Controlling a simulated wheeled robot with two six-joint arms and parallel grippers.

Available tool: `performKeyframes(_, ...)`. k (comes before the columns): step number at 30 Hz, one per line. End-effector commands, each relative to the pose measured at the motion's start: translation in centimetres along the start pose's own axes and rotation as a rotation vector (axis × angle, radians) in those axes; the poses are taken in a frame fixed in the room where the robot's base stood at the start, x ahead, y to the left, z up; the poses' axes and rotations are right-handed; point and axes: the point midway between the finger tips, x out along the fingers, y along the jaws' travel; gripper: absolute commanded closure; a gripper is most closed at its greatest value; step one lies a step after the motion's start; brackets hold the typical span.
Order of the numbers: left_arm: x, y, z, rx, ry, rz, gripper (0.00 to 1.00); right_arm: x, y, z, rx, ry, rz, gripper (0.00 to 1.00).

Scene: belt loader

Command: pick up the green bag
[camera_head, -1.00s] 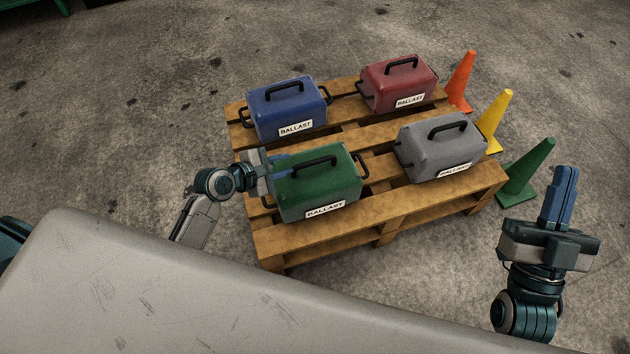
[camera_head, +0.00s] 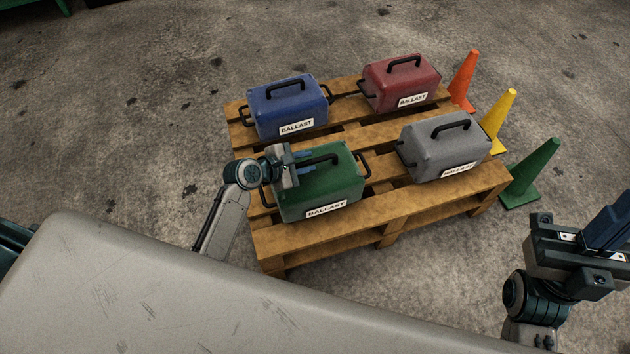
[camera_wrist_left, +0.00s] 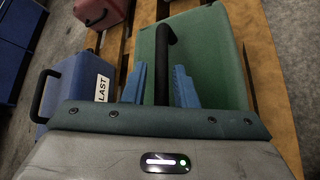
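The green bag (camera_head: 328,186) sits on the wooden pallet at its near left corner, with a black top handle and a "BALLAST" label. My left gripper (camera_head: 304,164) is over the left part of the bag's top. In the left wrist view, the blue fingers of my left gripper (camera_wrist_left: 160,86) stand apart on either side of the black handle (camera_wrist_left: 163,62), with gaps visible beside it. The green bag (camera_wrist_left: 212,50) fills the upper right there. My right gripper (camera_head: 606,232) is at the right edge, away from the bags; its fingers are partly cut off.
The wooden pallet (camera_head: 383,223) also holds a blue bag (camera_head: 287,106), a red bag (camera_head: 402,82) and a grey bag (camera_head: 444,146). Orange (camera_head: 464,80), yellow (camera_head: 497,120) and green (camera_head: 532,173) cones stand right of it. A grey surface (camera_head: 170,300) fills the lower left.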

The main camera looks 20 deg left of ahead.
Motion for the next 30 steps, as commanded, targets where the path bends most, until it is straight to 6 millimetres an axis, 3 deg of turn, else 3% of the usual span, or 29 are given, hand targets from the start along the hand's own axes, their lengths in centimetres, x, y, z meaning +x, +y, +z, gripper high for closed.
performKeyframes(3, 2.3, -0.3, 0.2, -0.001, -0.002, 0.001, 0.75, -0.6, 0.0, 0.1, -0.003, 0.021, 0.006, 1.00)
performKeyframes(8, 3.6, -0.2, 0.2, -0.001, 0.000, 0.001, 0.75, -0.5, 0.0, 0.1, -0.004, 0.030, 0.010, 1.00)
performKeyframes(15, 3.7, -0.2, 0.3, 0.000, 0.001, 0.000, 0.75, -0.4, 0.0, 0.1, -0.004, 0.031, 0.011, 1.00)
performKeyframes(19, 3.7, -0.2, 0.2, 0.000, 0.001, 0.000, 0.98, -0.4, 0.0, 0.1, -0.004, 0.031, 0.011, 1.00)
performKeyframes(20, 3.7, -0.2, 0.2, 0.000, 0.001, 0.000, 1.00, -0.4, 0.0, 0.1, -0.004, 0.031, 0.011, 1.00)
performKeyframes(30, 3.7, -0.2, 0.2, 0.001, 0.002, -0.001, 1.00, -0.4, 0.0, 0.1, -0.004, 0.030, 0.011, 1.00)
